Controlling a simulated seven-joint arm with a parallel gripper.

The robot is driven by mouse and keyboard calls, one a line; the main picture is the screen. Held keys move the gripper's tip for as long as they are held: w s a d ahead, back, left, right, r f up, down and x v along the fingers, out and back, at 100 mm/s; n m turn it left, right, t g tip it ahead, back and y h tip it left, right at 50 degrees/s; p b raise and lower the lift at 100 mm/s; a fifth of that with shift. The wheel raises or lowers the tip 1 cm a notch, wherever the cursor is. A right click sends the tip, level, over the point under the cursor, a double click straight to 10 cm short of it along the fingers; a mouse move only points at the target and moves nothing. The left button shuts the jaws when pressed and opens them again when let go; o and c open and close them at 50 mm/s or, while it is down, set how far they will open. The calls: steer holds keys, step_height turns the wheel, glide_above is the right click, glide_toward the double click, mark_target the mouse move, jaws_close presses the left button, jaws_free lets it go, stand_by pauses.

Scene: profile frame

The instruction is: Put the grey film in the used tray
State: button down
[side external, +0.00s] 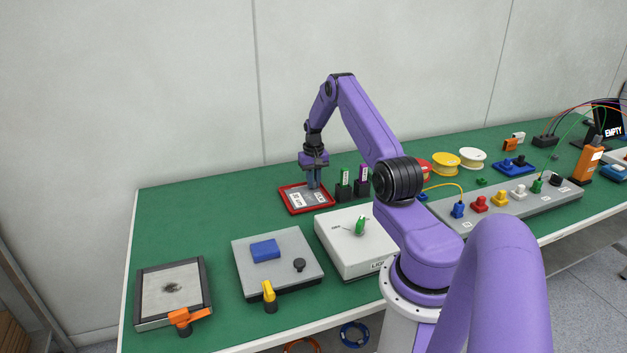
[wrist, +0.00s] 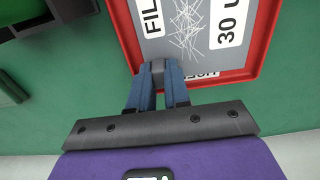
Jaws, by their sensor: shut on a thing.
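A grey film (wrist: 215,60) with white scratch-like marks and white labels, reading "FIL..." and "30 u...", lies flat within the rim of a red tray (wrist: 264,40). The red tray (side external: 284,202) also shows in the side external view, at the back of the green table. My gripper (wrist: 158,75) points down at the tray's near edge in the wrist view. Its blue fingers are together on a small grey piece that looks like part of the film. They partly hide another label. In the side external view my gripper (side external: 314,186) is over the tray's right part.
Black stands (side external: 345,194) with green and purple items are close right of the tray. A white box (side external: 340,262) and a grey plate (side external: 300,245) with a blue block lie nearer. A black-framed panel (side external: 172,288) is at the left. The table's back left is clear.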

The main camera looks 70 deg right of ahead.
steer(key=c, duration=1.4)
jaws_free()
step_height(320, 180, up, 12)
steer(key=w+a+r+n, duration=0.3)
steer(key=a, duration=0.7)
steer(key=w+a+r+n, duration=0.2)
steer(key=w+a+r, duration=0.15)
steer(key=a, duration=0.55)
steer(key=s+a+r+n, duration=0.2)
steer(key=a+n, duration=0.1)
steer(key=a, duration=0.6)
steer(key=s+a+r+n, duration=0.1)
steer(key=s+a+n, duration=0.15)
steer(key=a, duration=0.65)
steer(key=s+a+r+n, duration=0.2)
steer(key=s+a+n, duration=0.3)
steer(key=s+a, duration=0.65)
steer(key=s+n, duration=0.2)
steer(key=s, duration=0.3)
steer(key=s+n, duration=0.2)
steer(key=s, duration=0.4)
steer(key=s+a+n, duration=0.1)
steer(key=s+n, duration=0.1)
steer(key=s, duration=0.3)
steer(key=shift+s+f, duration=0.2)
steer(key=shift+f, duration=0.1)
